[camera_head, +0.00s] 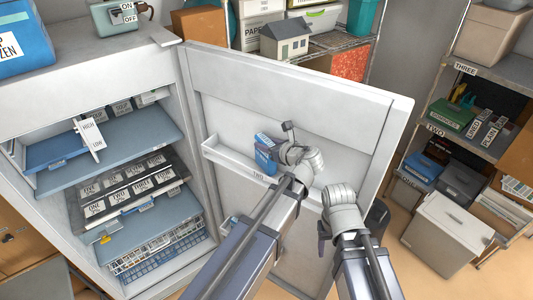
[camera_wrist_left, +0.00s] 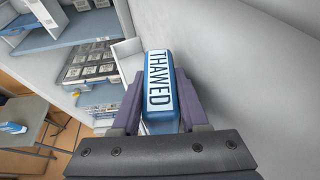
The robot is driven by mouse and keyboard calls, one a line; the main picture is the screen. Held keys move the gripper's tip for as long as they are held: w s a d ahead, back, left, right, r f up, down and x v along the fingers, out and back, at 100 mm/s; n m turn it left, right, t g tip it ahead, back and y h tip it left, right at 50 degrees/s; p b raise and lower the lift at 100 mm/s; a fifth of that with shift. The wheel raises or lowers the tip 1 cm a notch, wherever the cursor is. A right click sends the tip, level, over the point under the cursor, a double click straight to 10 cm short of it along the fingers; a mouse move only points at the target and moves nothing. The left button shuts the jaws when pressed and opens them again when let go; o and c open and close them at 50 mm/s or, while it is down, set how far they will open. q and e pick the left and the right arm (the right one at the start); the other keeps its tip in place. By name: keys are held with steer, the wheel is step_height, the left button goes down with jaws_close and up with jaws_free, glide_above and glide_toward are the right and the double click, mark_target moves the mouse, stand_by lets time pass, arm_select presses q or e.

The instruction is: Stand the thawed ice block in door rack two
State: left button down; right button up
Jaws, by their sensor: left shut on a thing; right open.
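The thawed ice block (camera_head: 265,152) is blue with a white label, held at the open fridge door just above the rack marked TWO (camera_head: 232,166). My left gripper (camera_head: 283,150) is shut on it. In the left wrist view the block (camera_wrist_left: 160,85) shows its THAWED label between the fingers of my left gripper (camera_wrist_left: 158,118), close beside the white door panel. Whether its bottom touches the rack is hidden. My right gripper (camera_head: 325,226) is low in front of the door, to the right of the left gripper, open and apart from the block.
The open fridge (camera_head: 60,110) has several blue shelves with labelled packs. A lower door rack (camera_head: 228,226) is partly hidden by my left arm. Storage shelves (camera_head: 490,70) and a grey lidded bin (camera_head: 440,235) stand at right, beyond the door's edge.

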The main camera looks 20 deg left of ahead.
arm_select(q)
step_height(320, 180, down, 4)
steer(key=b, duration=0.3)
steer(key=shift+r, duration=0.25)
steer(key=shift+w, duration=0.25)
steer(key=shift+s, duration=0.1)
steer(key=shift+f, duration=0.1)
steer(key=c, duration=0.7)
jaws_free()
